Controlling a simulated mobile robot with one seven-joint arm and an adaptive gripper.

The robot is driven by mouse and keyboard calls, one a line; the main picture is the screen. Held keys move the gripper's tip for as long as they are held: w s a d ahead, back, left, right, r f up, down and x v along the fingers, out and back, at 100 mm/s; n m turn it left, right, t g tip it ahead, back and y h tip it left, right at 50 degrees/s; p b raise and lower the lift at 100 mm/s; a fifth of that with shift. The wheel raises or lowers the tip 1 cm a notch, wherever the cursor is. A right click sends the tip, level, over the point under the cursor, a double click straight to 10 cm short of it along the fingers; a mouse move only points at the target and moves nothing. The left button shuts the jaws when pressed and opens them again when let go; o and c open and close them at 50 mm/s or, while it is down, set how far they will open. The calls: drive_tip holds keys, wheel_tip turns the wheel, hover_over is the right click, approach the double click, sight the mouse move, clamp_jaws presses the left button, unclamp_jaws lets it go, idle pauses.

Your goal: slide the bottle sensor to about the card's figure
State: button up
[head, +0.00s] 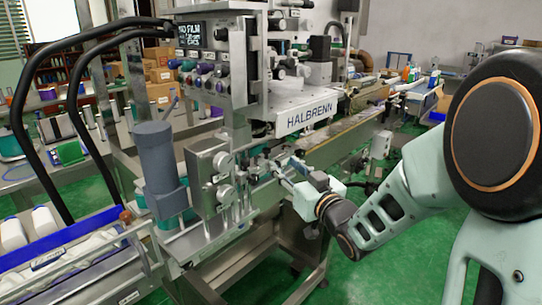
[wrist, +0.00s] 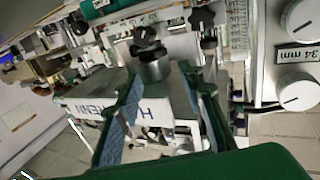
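My gripper (head: 284,170) reaches in from the right toward the front of the machine in the head view. In the wrist view my gripper (wrist: 159,76) is open, its two blue-padded fingers apart with nothing clasped between them. A dark knob (wrist: 150,50) on a metal block lies just beyond the fingertips, near the middle of the picture; I cannot tell whether it belongs to the bottle sensor. A small card (wrist: 296,55) reading "34 mm" is on a panel at right. I cannot make out the bottle sensor or its scale with certainty.
Two white dials (wrist: 302,18) sit above and below the card. The HALBRENN machine (head: 306,116) has a conveyor (head: 345,143) running to the back right. A grey motor (head: 158,165) and metal housings stand left of my gripper. Green floor lies in front.

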sight(268, 150)
drive_tip(key=x, duration=1)
drive_tip(key=shift+w+a, duration=0.25)
clamp_jaws()
